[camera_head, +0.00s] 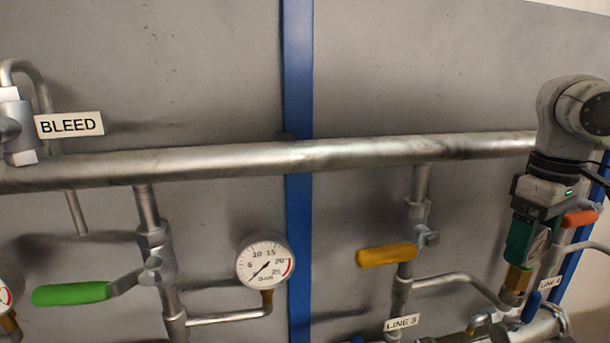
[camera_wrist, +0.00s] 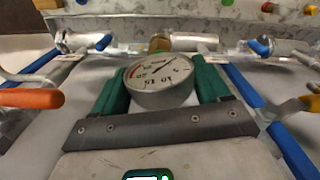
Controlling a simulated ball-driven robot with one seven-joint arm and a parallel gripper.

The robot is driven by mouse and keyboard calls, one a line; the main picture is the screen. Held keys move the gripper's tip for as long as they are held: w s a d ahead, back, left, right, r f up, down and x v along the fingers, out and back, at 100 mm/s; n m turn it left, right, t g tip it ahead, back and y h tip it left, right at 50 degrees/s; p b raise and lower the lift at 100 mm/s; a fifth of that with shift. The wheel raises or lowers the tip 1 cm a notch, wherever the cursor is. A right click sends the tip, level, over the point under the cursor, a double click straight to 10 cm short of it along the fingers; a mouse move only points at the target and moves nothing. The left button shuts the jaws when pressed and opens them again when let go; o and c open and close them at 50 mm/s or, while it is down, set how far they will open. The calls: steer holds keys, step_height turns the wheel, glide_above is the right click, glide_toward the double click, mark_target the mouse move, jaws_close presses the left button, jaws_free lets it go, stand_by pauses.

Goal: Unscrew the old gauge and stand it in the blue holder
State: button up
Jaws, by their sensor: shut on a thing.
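My gripper (camera_head: 524,250), with green fingers, is at the right in the head view, pointing down and shut on a gauge (camera_head: 540,244). The fingers partly hide its dial. In the wrist view my gripper (camera_wrist: 162,72) has one finger on each side of the round white gauge (camera_wrist: 160,82). The gauge's brass fitting (camera_head: 517,279) points down at the upturned end of a pipe elbow (camera_head: 513,297). I cannot tell whether its thread is still engaged. I cannot make out the blue holder in either view.
A yellow valve handle (camera_head: 386,255) is left of my gripper and an orange handle (camera_head: 580,218) close on its right. A thick horizontal pipe (camera_head: 350,152) runs behind. Another gauge (camera_head: 265,262) and a green handle (camera_head: 71,293) are farther left.

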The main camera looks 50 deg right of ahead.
steer(key=shift+n, duration=1.1)
steer(key=shift+r, duration=0.2)
steer(key=shift+r+p, duration=0.9)
steer(key=shift+p, duration=0.25)
step_height(320, 180, up, 4)
steer(key=p, duration=0.4)
steer(key=shift+r, duration=0.1)
